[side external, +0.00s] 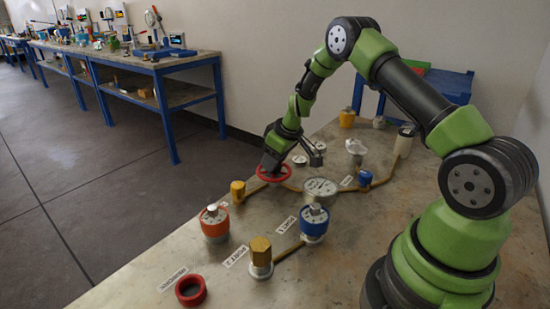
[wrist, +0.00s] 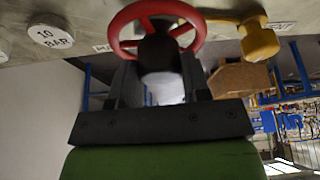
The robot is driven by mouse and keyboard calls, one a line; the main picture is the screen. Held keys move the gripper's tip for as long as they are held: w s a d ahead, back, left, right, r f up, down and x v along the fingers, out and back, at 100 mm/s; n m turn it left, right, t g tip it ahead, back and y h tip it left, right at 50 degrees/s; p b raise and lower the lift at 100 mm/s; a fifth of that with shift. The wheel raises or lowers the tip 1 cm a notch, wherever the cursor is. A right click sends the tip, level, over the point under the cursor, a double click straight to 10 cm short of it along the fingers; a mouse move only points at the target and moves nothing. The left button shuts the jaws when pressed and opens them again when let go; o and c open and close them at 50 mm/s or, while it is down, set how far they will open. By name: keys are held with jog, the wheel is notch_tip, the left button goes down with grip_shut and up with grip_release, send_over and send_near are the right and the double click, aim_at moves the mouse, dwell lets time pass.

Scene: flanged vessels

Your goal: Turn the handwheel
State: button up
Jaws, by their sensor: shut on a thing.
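The red handwheel (side external: 274,180) is at the far left edge of the workbench in the side view. In the wrist view its red rim (wrist: 113,28) and spokes show at the top, around a dark hub (wrist: 158,52). My gripper (side external: 271,164) is at the wheel, with the arm reaching across the bench from the right. In the wrist view the gripper's two dark fingers (wrist: 160,78) stand on either side of the hub area, closed on the handwheel. The exact contact is partly hidden by the fingers.
An orange-topped vessel (side external: 214,222), a blue-topped vessel (side external: 314,222), brass fittings (side external: 261,252) and a loose red ring (side external: 190,291) stand nearer on the bench (side external: 240,278). A round gauge-like disc (side external: 320,187) lies right of the wheel. A yellow fitting (wrist: 259,40) is close to it.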

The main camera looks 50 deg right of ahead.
jog(key=m+h, duration=0.2)
jog(key=m, duration=0.3)
jog(key=shift+w+a+m, duration=0.1)
jog(key=shift+m, duration=0.2)
jog(key=m+h, duration=0.1)
jog(key=m, duration=0.1)
jog(key=m+g, duration=0.1)
jog(key=m, duration=0.2)
jog(key=shift+g+h, duration=0.3)
jog(key=shift+h, duration=0.1)
jog(key=m+g, duration=0.1)
jog(key=m, duration=0.2)
jog(key=m+g+h, duration=0.1)
jog(key=m, duration=0.1)
jog(key=shift+w+a+m, duration=0.1)
jog(key=shift+w+m, duration=0.05)
jog(key=shift+m, duration=0.25)
jog(key=m+g, duration=0.2)
jog(key=m, duration=0.3)
jog(key=shift+m, duration=0.3)
jog(key=o, duration=0.9)
jog(key=v, duration=1)
